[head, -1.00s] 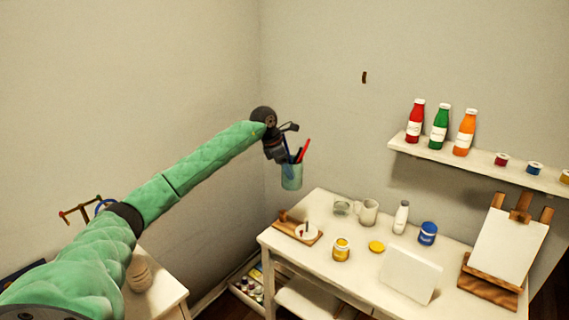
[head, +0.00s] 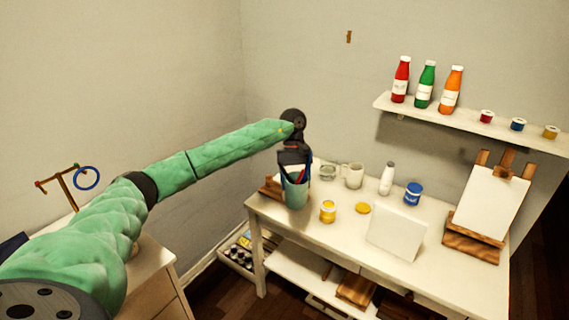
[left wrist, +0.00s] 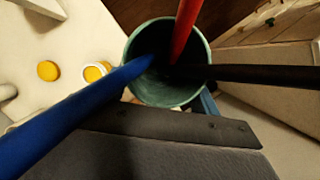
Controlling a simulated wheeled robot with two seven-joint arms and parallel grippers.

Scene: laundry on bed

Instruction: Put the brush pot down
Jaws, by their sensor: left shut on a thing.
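The brush pot (head: 296,196) is a translucent teal cup with red, blue and dark brushes standing in it. My left gripper (head: 294,168) is shut on the brush pot and holds it upright at the left part of the white table (head: 328,238). In the left wrist view I look down into the pot (left wrist: 136,88), with the blue, red and black brush handles crossing the picture. I cannot tell whether the pot's base touches the table. My right gripper is not in view.
A wooden board (head: 270,188) lies behind the pot. A yellow paint jar (head: 328,211), a yellow lid (head: 362,208), a glass jar (head: 328,172), a mug (head: 353,176) and a white panel (head: 397,236) are to the right. A wall shelf (head: 470,125) holds bottles.

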